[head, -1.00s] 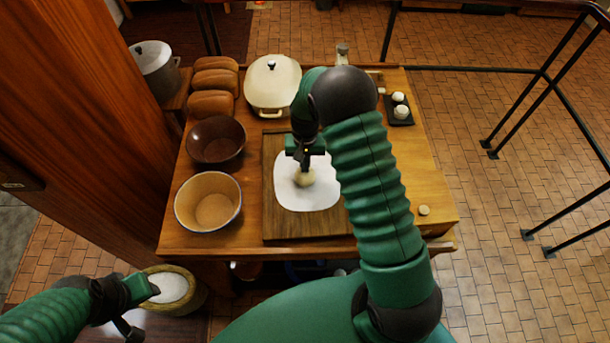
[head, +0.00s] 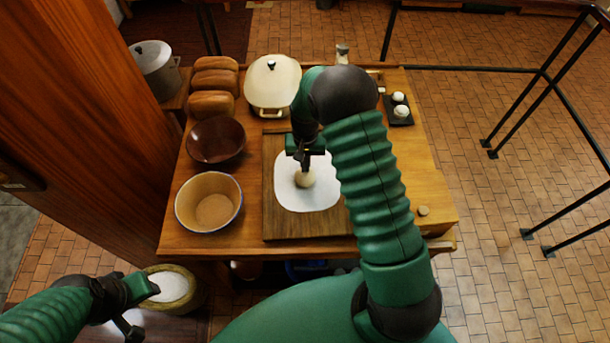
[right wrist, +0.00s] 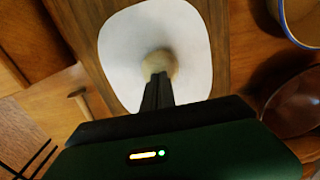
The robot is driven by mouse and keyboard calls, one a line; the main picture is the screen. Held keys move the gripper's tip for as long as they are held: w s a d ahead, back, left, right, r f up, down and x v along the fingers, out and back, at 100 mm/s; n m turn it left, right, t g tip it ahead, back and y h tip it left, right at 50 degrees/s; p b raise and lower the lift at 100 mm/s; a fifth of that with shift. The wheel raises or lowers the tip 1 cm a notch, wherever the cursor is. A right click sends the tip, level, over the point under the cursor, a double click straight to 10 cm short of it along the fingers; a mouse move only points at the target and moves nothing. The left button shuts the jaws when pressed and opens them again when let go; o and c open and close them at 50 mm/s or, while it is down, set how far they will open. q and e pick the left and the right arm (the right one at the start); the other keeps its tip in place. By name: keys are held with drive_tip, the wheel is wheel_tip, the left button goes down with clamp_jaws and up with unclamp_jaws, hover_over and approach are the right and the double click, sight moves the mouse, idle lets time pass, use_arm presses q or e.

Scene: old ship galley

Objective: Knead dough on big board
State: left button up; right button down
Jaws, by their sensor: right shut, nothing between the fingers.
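The dough (head: 305,178) is a small pale ball on a white sheet (head: 318,200), which lies on the big wooden board (head: 290,227). My right gripper (head: 305,164) points down at the dough with its fingers shut and nothing between them. In the right wrist view the dough (right wrist: 158,63) shows just beyond the fingertips (right wrist: 157,80); I cannot tell whether they touch it. My left gripper (head: 140,308) is at the lower left, away from the board; its finger opening is unclear.
Left of the board stand a cream bowl (head: 210,221) and a dark brown bowl (head: 216,140). Loaves (head: 211,104) and a lidded cream pot (head: 272,85) are behind. A small dark tray (head: 399,116) holds white items at right. A tub of white powder (head: 185,301) stands below the left side.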

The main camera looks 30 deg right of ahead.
drive_tip(key=shift+f, duration=0.1)
drive_tip(key=shift+f, duration=0.15)
drive_tip(key=shift+s+a+f, duration=0.1)
drive_tip(key=shift+s+f, duration=0.05)
drive_tip(key=shift+f, duration=0.05)
idle(0.8)
drive_tip(key=shift+r, duration=0.2)
drive_tip(key=shift+f, duration=0.15)
